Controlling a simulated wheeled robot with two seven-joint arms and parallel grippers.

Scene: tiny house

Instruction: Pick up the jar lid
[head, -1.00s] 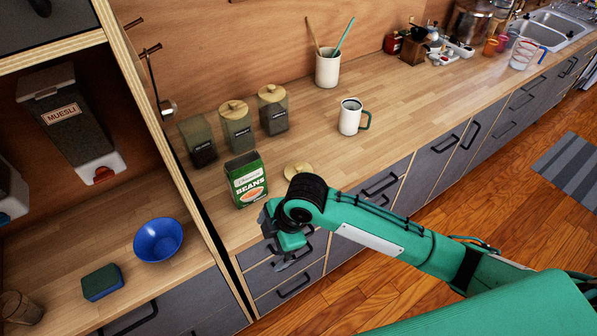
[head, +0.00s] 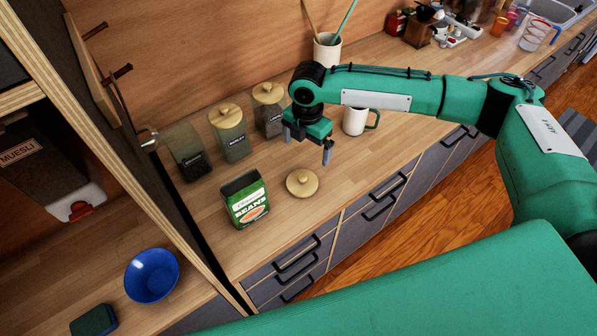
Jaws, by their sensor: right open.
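The jar lid (head: 302,182), a round pale wooden disc with a small knob, lies on the wooden counter to the right of the green beans box. One glass jar (head: 188,160) at the left of the row of jars has no lid on it; two others beside it have wooden lids. My right gripper (head: 307,148) is open and empty, pointing down above the counter, higher than the lid and a little behind it in the picture. Its fingers are apart from the lid. My left gripper is not in view.
The green beans box (head: 245,199) stands just left of the lid. Lidded jars (head: 229,133) (head: 268,110) stand behind, and a white mug (head: 355,121) stands to the right of my gripper. A blue bowl (head: 152,275) sits at the lower left. The counter around the lid's front is clear.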

